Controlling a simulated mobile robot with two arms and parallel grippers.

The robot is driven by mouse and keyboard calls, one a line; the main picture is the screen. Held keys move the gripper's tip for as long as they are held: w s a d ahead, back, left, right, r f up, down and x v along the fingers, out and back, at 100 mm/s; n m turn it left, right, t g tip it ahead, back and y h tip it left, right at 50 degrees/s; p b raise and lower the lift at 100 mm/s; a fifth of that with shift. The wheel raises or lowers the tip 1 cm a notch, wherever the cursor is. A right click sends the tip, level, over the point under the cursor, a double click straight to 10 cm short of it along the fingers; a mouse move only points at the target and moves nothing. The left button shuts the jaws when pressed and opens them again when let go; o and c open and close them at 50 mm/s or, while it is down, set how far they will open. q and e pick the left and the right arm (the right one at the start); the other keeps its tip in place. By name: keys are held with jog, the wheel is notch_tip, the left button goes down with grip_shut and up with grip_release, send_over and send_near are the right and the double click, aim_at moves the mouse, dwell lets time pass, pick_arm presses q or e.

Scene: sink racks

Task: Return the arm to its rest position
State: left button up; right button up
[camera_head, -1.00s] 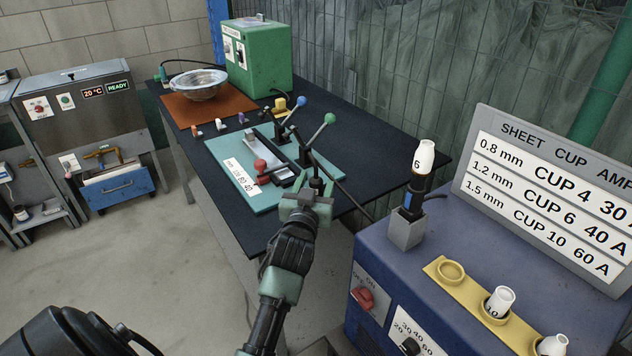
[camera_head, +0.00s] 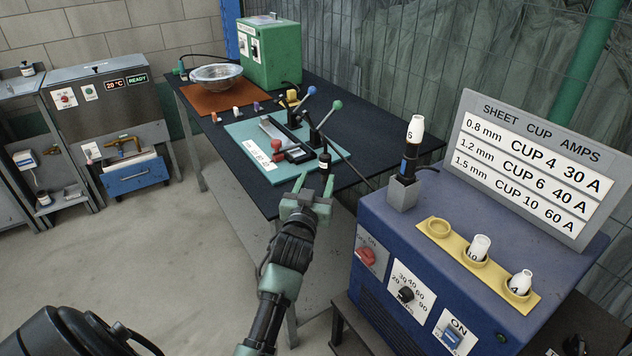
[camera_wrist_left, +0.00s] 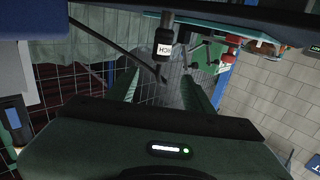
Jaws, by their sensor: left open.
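My left arm comes up from the bottom of the head view. Its green gripper (camera_head: 314,183) is open, with nothing between its fingers, by the front edge of the dark workbench (camera_head: 258,195). My right gripper is not in view.
The teal mat (camera_head: 243,136) carries a fixture with levers. A blue machine (camera_head: 440,225) with a torch (camera_head: 408,165) and yellow cup strip (camera_head: 458,262) stands close on the right. A sign (camera_head: 533,165) is behind it. Open floor (camera_head: 120,260) lies left.

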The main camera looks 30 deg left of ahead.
pick_arm(q)
jog(key=s+d+f+m+g+h, duration=0.35)
jog(key=s+d+f+g, duration=0.35)
jog(key=s+f, duration=0.65)
jog(key=s+d+f+m+g+h, duration=0.1)
jog(key=s+d+f+g, duration=0.15)
jog(key=s, duration=0.45)
jog(key=s+d+f+m+g+h, duration=0.15)
jog(key=s+d, duration=0.25)
jog(key=s, duration=0.4)
jog(key=s+d+f+g+h, duration=0.1)
jog(key=s+d+f+g, duration=0.1)
jog(key=s+d, duration=0.35)
jog(key=s+a+f+g, duration=0.1)
jog(key=s+f, duration=0.1)
jog(key=f, duration=1.1)
jog(key=s+a+f+g, duration=0.1)
jog(key=f, duration=1.2)
jog(key=s+a+f, duration=0.2)
jog(key=s+f, duration=1.3)
jog(key=s, duration=0.1)
jog(key=shift+s+a+m+g+y+p, duration=0.3)
jog(key=shift+s+g+p, duration=0.05)
jog(key=shift+s+g, duration=0.05)
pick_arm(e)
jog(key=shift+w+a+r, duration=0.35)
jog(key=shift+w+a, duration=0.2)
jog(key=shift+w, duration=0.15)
